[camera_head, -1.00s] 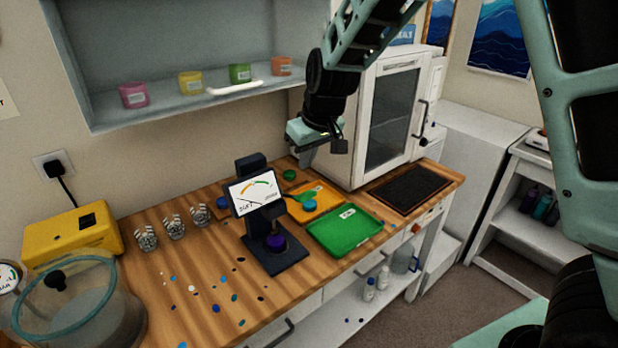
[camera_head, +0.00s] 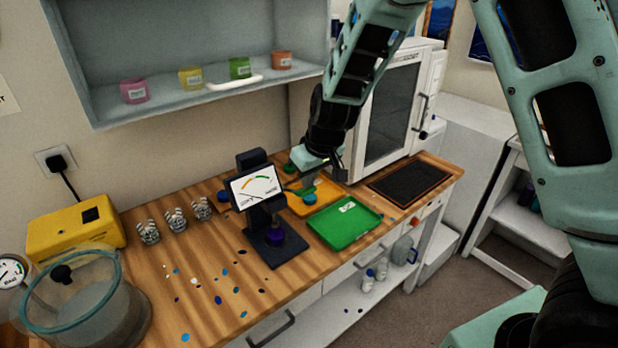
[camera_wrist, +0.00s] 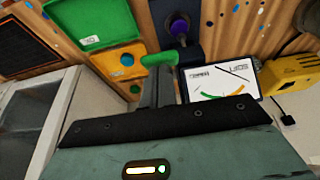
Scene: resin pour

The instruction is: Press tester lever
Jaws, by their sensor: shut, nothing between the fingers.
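The tester is a dark stand (camera_head: 284,251) with a tilted white gauge display (camera_head: 257,189) and a purple piece (camera_head: 275,237) on its base. A green lever (camera_head: 301,191) sticks out to the right of the display. In the wrist view, the lever's green end (camera_wrist: 158,59) lies just beyond my gripper (camera_wrist: 157,80), beside the display (camera_wrist: 220,84). My gripper is shut and empty, pointing down over the lever. I cannot tell whether it touches the lever. The gauge needle is toward the left, soft end.
A green tray (camera_head: 344,222) and an orange tray (camera_head: 325,192) lie right of the tester. Several small cups (camera_head: 175,220) stand left. A white cabinet (camera_head: 398,105) with a glass door stands close behind my arm. Coloured chips are scattered across the front-left bench.

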